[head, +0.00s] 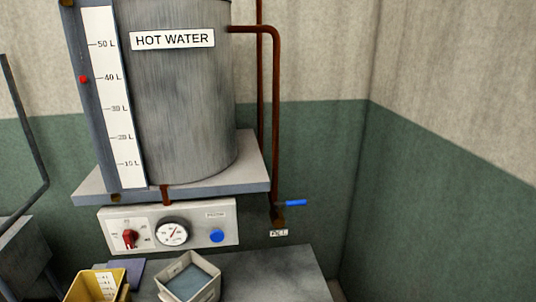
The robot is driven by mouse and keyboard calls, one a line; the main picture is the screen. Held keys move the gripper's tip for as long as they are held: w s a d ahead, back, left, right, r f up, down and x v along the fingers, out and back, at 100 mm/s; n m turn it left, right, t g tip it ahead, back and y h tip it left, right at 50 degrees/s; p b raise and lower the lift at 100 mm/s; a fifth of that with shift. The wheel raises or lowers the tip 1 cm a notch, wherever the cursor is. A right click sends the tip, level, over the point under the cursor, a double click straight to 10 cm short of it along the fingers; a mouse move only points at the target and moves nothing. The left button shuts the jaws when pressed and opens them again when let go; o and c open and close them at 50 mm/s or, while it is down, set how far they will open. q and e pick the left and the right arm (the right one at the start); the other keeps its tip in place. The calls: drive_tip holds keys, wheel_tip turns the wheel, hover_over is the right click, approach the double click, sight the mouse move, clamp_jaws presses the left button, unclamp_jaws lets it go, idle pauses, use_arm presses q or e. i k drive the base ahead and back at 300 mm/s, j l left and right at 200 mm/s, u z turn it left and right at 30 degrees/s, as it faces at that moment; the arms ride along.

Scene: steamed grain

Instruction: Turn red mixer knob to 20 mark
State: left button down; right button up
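The red mixer knob (129,239) sits at the left of a light grey control panel (195,213) under the hot water tank. Small marks surround the knob, but they are too small to read surely. The knob looks roughly upright; I cannot tell which mark it points at. A round white dial gauge (172,233) with a needle is right of the knob. Neither of my grippers is in view.
The grey HOT WATER tank (190,100) stands on a shelf (225,183) above the panel. A blue button (217,236) is on the panel's right. A rust-brown pipe (276,120) has a blue valve handle (296,203). A yellow container (75,291) and a square pale container (211,288) stand below.

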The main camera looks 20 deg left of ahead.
sight(130, 236)
drive_tip(key=u, duration=1.7)
drive_tip(key=i+j+z, duration=0.1)
drive_tip(key=j, duration=0.25)
drive_tip(key=i+j+z, duration=0.1)
drive_tip(key=i+j, duration=0.15)
drive_tip(key=j, duration=0.15)
drive_tip(key=i+j+z, duration=0.1)
drive_tip(key=j, duration=0.3)
drive_tip(key=i+j+z, duration=0.1)
drive_tip(key=j, duration=0.3)
drive_tip(key=i+j+z, duration=0.1)
drive_tip(key=j, duration=0.35)
drive_tip(key=i+j+z, duration=0.1)
drive_tip(key=j, duration=0.3)
drive_tip(key=i, duration=0.05)
